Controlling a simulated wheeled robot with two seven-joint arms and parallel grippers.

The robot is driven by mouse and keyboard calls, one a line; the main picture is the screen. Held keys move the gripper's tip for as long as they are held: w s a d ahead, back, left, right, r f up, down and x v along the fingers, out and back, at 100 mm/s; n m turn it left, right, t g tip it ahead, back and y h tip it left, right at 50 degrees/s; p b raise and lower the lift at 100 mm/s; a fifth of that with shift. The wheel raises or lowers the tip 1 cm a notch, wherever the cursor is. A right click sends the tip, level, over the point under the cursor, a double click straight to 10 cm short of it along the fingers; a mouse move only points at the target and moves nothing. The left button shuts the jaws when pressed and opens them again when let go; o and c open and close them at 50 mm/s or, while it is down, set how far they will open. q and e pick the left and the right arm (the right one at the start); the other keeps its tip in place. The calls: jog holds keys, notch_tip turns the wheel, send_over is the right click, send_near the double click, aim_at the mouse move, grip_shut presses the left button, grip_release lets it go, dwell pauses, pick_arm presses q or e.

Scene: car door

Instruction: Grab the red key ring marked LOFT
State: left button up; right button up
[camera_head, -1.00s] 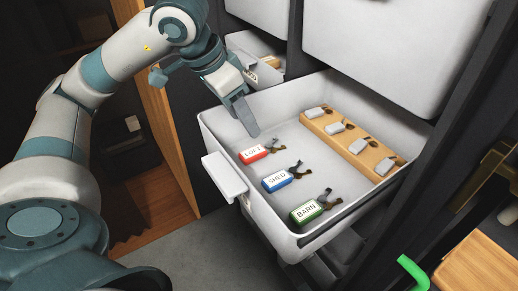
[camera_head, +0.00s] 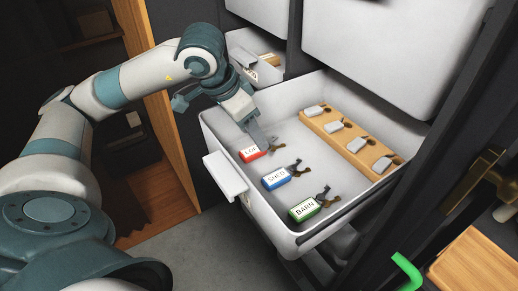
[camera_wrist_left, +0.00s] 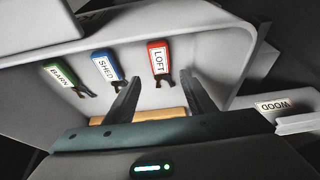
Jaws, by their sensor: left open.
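The red key ring marked LOFT (camera_head: 251,154) lies in the open white drawer, nearest the drawer's left side, with its dark keys pointing right. It also shows in the left wrist view (camera_wrist_left: 158,58), between the lines of the two fingers and beyond their tips. My left gripper (camera_head: 262,143) is open and empty, right above the LOFT ring's key end, partly covering it. In the left wrist view its fingertips (camera_wrist_left: 160,80) stand either side of the LOFT keys; I cannot tell the height gap. My right gripper is not in view.
A blue SHED ring (camera_head: 276,178) and a green BARN ring (camera_head: 305,209) lie beside it. A wooden block (camera_head: 350,143) with several grey-tagged keys sits along the drawer's back. The drawer walls (camera_head: 225,130) stand around them. A smaller open drawer (camera_head: 255,62) is behind.

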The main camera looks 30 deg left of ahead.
aim_at(256, 148)
pick_arm(q)
jog(key=shift+p+x, duration=1)
jog(key=shift+x, duration=0.3)
jog(key=shift+p+x, duration=0.3)
jog(key=shift+x, duration=0.85)
jog(key=shift+a+f, duration=0.1)
jog(key=shift+a, duration=0.05)
jog(key=shift+s, duration=0.1)
jog(key=shift+c, duration=0.3)
jog(key=c, duration=1.1)
